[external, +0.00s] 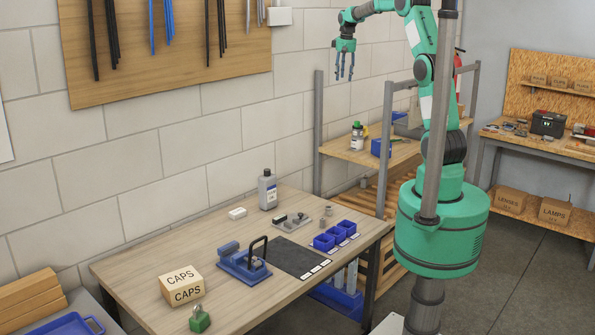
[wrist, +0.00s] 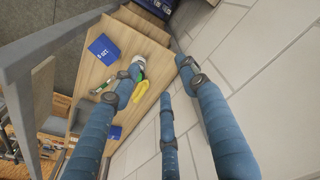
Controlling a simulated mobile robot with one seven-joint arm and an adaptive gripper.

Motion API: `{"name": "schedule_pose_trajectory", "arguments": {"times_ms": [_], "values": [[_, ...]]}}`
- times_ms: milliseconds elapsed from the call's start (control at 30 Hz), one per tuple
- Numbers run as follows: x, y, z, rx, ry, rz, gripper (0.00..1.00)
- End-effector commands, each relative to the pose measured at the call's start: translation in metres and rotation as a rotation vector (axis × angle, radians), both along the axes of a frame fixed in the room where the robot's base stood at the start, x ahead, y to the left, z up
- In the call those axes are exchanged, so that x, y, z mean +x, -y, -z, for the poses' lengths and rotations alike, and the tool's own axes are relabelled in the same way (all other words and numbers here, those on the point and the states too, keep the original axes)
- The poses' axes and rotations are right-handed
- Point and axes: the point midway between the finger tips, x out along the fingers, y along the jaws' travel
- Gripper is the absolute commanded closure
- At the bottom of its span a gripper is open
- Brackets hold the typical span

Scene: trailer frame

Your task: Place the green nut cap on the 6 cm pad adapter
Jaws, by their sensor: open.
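A small green piece with a grey top (external: 200,320) stands at the front left of the wooden workbench (external: 150,265), next to the CAPS box (external: 182,286); it may be the green nut cap, but its details are too small to tell. I cannot make out which part is the 6 cm pad adapter. A blue fixture with a dark handle (external: 243,263) sits mid-bench. My gripper (external: 344,72) is high near the wall, far above and right of the bench, open and empty. Its blue fingers (wrist: 162,80) are spread apart in the wrist view.
Blue bins (external: 335,236), a dark mat (external: 298,258), a metal plate with parts (external: 292,223) and a grey bottle (external: 267,190) occupy the bench. A shelf (external: 350,153) with a green-and-white bottle (external: 357,134) stands behind it. A grey post (external: 388,130) rises near my arm.

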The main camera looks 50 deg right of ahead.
Motion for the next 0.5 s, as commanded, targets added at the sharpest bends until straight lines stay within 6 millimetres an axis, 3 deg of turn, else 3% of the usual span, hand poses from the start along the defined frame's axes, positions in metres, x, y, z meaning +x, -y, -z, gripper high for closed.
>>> {"name": "schedule_pose_trajectory", "arguments": {"times_ms": [200,500], "values": [[-0.036,-0.065,-0.039,-0.015,0.043,-0.037,0.56],[-0.095,-0.145,-0.073,-0.031,0.103,-0.086,0.56]]}}
